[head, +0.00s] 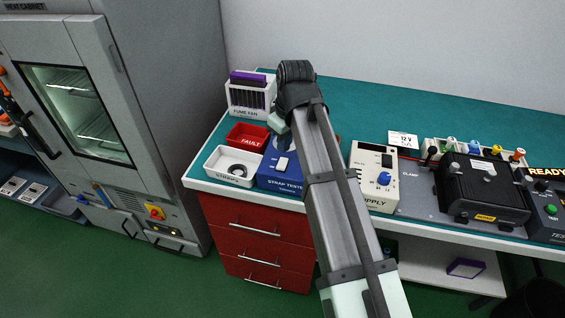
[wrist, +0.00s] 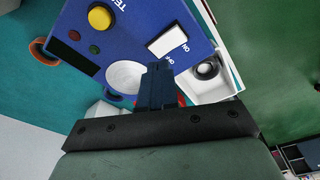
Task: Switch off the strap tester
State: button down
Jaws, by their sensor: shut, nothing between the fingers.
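The strap tester (head: 278,172) is a blue box on the bench, left of my arm in the head view. In the wrist view the strap tester (wrist: 140,30) fills the top middle, with a white rocker switch (wrist: 166,41) marked ON and OFF, a yellow button (wrist: 99,18) and a round white pad (wrist: 124,76). I cannot tell which way the rocker is tipped. My gripper (wrist: 158,66) is shut and empty, its fingertips appearing just short of the rocker's OFF end. Whether they touch the box is unclear. In the head view my arm hides part of the box.
A white STRAPS tray (head: 232,165) stands left of the tester, and a red FAULT bin (head: 247,136) behind it. A white fume fan (head: 250,99) stands at the back. The supply unit (head: 374,178) is right of my arm. The bench's front edge is close.

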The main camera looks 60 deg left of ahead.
aim_at(284, 160)
jog(key=shift+r, duration=1.95)
